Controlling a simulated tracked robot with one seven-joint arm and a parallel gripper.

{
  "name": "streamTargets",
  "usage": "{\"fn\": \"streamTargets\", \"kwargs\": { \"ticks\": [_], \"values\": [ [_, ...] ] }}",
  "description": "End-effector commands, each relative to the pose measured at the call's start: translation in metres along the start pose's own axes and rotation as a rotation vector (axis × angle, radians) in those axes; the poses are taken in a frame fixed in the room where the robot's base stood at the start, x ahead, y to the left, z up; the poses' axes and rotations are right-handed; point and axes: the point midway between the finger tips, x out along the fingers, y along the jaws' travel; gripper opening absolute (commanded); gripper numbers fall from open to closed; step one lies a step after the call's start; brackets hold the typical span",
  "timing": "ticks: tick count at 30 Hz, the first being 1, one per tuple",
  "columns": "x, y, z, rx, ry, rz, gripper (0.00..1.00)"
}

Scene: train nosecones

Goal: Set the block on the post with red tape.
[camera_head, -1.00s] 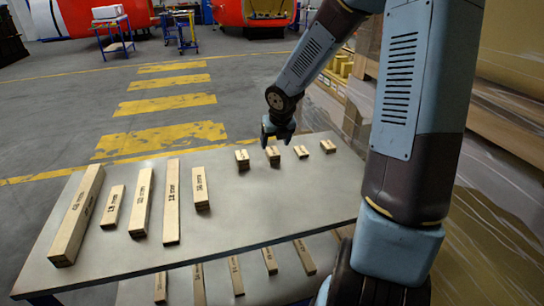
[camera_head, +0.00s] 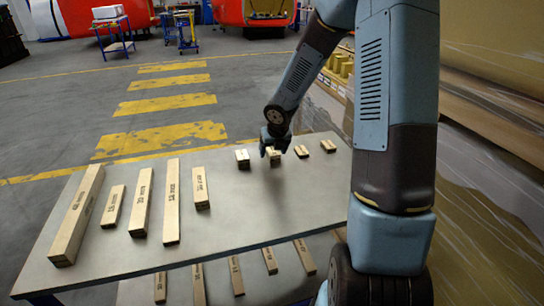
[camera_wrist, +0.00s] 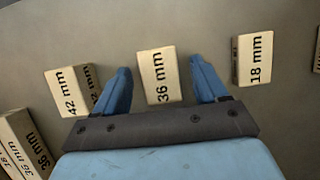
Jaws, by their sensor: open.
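My gripper (camera_wrist: 165,85) is open, with its two blue fingers either side of a small wooden block marked 36 mm (camera_wrist: 157,76) in the wrist view. There is a gap between each finger and the block, and I cannot tell how far above the table the fingertips are. In the head view my gripper (camera_head: 274,150) is at that block (camera_head: 273,154) on the grey table (camera_head: 240,215) and partly covers it. No post with red tape shows in either view.
A block marked 42 mm (camera_wrist: 73,92) lies to the left and one marked 18 mm (camera_wrist: 249,60) to the right in the wrist view. Several longer wooden bars, such as the leftmost one (camera_head: 76,215), lie on the table's left half. The table's front middle is clear.

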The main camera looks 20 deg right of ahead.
Motion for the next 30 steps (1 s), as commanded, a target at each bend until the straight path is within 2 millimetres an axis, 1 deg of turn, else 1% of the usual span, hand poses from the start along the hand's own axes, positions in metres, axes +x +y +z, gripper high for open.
{"fn": "streamTargets", "kwargs": {
  "ticks": [3,6,15,30],
  "values": [
    [0.0075,0.0009,0.0000,-0.002,0.000,0.001,0.72],
    [0.0108,0.0005,-0.0002,-0.001,0.000,0.000,0.72],
    [0.0119,0.0000,-0.0001,0.000,0.000,0.000,0.72],
    [0.0117,0.0001,-0.0001,0.000,0.000,0.000,0.24]
  ]
}}
